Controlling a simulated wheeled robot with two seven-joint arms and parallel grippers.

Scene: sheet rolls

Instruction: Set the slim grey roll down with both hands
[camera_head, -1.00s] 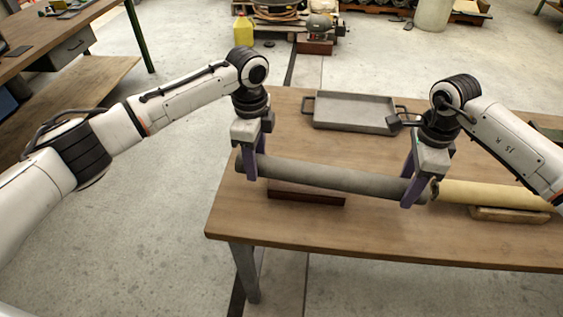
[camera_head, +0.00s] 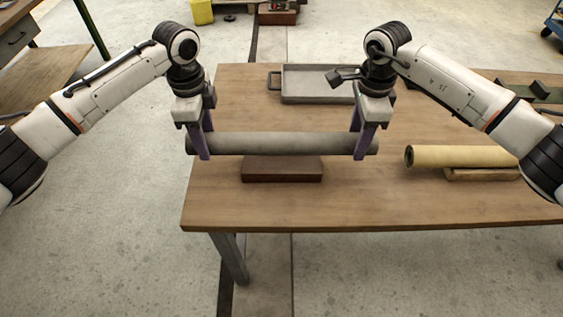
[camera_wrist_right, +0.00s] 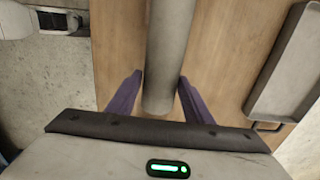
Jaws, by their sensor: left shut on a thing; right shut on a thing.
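The slim grey roll (camera_head: 280,144) lies level between my two grippers in the head view, in front of the grey tray and above or just behind the dark red-brown block. My left gripper (camera_head: 201,146) is shut on its left end. My right gripper (camera_head: 363,146) is shut near its right end. The roll (camera_wrist_right: 168,50) also shows in the right wrist view, between the purple fingers of my right gripper (camera_wrist_right: 158,98). I cannot tell exactly how high it is above the table.
A wooden table (camera_head: 350,205) carries a red-brown block (camera_head: 282,169) below the roll. A tan roll (camera_head: 460,156) rests on a light block (camera_head: 482,174) at the right. A grey tray (camera_head: 317,84) lies behind. The front table area is clear.

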